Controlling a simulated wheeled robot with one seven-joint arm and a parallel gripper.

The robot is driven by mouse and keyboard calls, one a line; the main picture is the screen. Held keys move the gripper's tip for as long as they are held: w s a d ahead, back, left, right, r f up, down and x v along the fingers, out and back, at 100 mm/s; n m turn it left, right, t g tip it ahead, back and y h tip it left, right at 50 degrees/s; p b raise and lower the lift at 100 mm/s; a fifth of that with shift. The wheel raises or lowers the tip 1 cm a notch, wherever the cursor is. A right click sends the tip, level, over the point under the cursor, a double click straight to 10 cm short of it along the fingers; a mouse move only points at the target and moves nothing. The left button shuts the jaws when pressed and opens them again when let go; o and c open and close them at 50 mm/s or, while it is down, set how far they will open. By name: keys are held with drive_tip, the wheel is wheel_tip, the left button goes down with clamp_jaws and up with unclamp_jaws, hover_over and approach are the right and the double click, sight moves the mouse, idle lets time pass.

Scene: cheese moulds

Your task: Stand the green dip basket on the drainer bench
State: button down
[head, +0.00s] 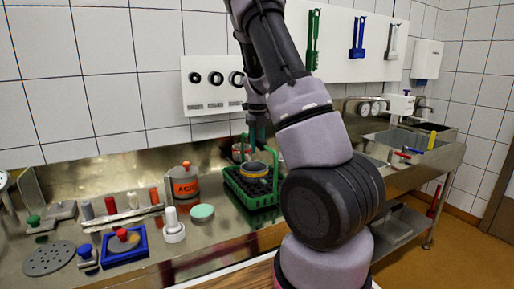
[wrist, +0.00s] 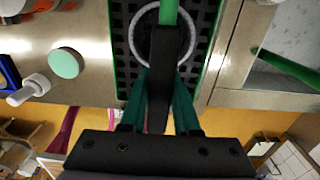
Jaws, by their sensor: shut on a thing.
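The green dip basket (head: 250,202) has a dark grid floor and a tall green handle. It appears upright at the middle of the steel worktop, with a round grey and yellow mould (head: 254,170) inside. In the wrist view the basket's grid (wrist: 125,60) and green handle (wrist: 168,12) lie beneath my fingers. My gripper (head: 257,138) is above the basket, and it also shows in the wrist view (wrist: 160,85), its green fingers shut on the dark grip of the handle. I cannot tell whether the basket's underside touches the worktop. My arm hides part of the bench to its right.
An orange-banded pot (head: 185,183), a mint-green disc (head: 202,212) and a white bottle (head: 173,228) stand left of the basket. A blue tray (head: 126,256) is farther left. Sinks (head: 397,140) lie at the right, beyond my arm. Tools hang on the wall above.

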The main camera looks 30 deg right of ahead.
drive_tip(key=shift+f, duration=0.25)
drive_tip(key=c, duration=0.6)
unclamp_jaws()
drive_tip(key=shift+f, duration=0.15)
drive_tip(key=shift+c, duration=0.2)
